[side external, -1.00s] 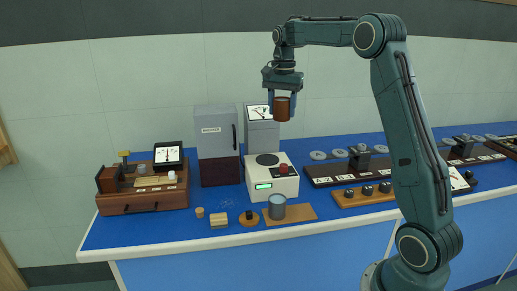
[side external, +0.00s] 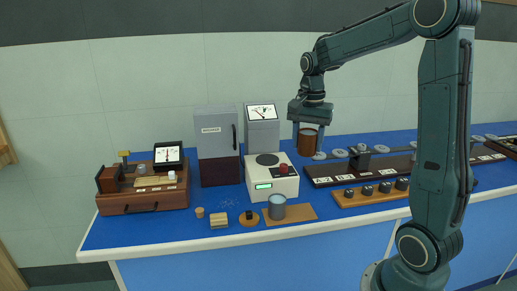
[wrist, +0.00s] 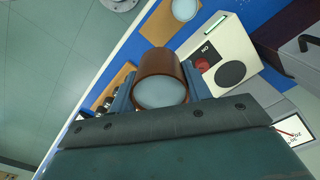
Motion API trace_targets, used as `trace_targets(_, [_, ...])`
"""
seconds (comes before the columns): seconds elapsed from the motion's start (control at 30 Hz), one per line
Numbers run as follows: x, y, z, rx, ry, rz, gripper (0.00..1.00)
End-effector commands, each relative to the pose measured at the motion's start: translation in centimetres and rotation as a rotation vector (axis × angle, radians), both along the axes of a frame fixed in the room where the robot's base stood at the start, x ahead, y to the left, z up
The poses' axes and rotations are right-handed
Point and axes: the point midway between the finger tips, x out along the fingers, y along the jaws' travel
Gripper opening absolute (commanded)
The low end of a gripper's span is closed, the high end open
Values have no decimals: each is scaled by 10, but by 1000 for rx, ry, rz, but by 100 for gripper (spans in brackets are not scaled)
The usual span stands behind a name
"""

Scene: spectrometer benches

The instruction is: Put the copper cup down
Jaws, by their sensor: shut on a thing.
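The copper cup (side external: 307,143) is a brown cylinder held upright between the fingers of my gripper (side external: 308,138). In the side view it is in the air, to the right of the white instrument with the green display and in front of the grey wall. In the wrist view the cup (wrist: 160,66) sits between both blue fingers, and its round pale opening faces the camera. My gripper is shut on it. The surface directly below the cup is hard to judge from these views.
A white instrument (side external: 262,188) with a red knob stands left of the cup. A grey-blue cup (side external: 277,208) stands on a wooden board (side external: 304,212). A dark labelled rail (side external: 345,176) and a wooden strip with several black knobs (side external: 350,200) lie to the right.

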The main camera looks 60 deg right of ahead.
Motion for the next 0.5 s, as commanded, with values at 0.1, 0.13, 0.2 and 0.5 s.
trace_targets(0.1, [-3, 2, -1, -1, -1, -1, 20])
trace_targets(0.13, [-4, 2, -1, -1, -1, -1, 20])
trace_targets(0.2, [-4, 2, -2, 0, 0, -1, 20])
trace_targets(0.5, [-4, 2, -21, 2, 2, 0, 20])
